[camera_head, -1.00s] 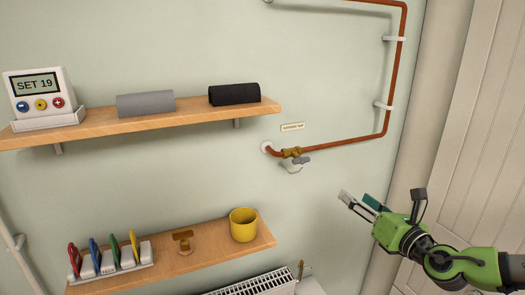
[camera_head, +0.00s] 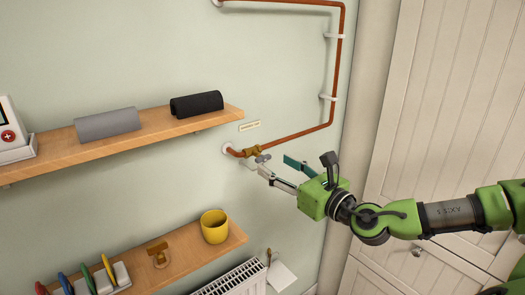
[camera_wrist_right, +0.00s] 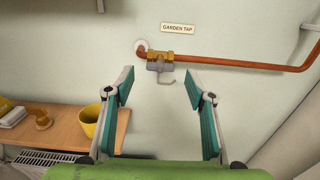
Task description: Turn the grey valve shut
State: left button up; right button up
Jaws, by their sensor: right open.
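The grey valve handle (camera_head: 262,158) sits on a brass valve body (camera_head: 252,151) on the copper pipe. In the right wrist view the grey handle (camera_wrist_right: 160,67) shows just below the brass body (camera_wrist_right: 161,56), with a small pale hook-shaped part under it. My right gripper (camera_head: 276,166) is open and empty, its fingers pointing at the valve. In the right wrist view the valve lies beyond the gap between the right fingertips (camera_wrist_right: 159,75). I cannot tell whether a finger touches the handle. My left gripper is not in view.
A "GARDEN TAP" label (camera_wrist_right: 177,28) is above the valve. The copper pipe (camera_head: 310,131) runs right, then up the wall. An upper shelf (camera_head: 130,141) holds grey and black rolls. A lower shelf (camera_head: 190,262) holds a yellow mug (camera_head: 214,226). A radiator (camera_head: 235,279) is below.

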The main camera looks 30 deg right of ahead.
aim_at(265, 159)
jog(key=w+p, duration=0.3)
jog(key=w, duration=0.2)
jog(key=shift+w+a+r, duration=0.1)
jog(key=shift+w+r, duration=0.05)
jog(key=shift+w, duration=0.05)
jog(key=shift+w+a, duration=0.1)
jog(key=shift+w, duration=0.5)
jog(key=shift+f, duration=0.2)
jog(key=shift+c, duration=0.4)
jog(key=c, duration=1)
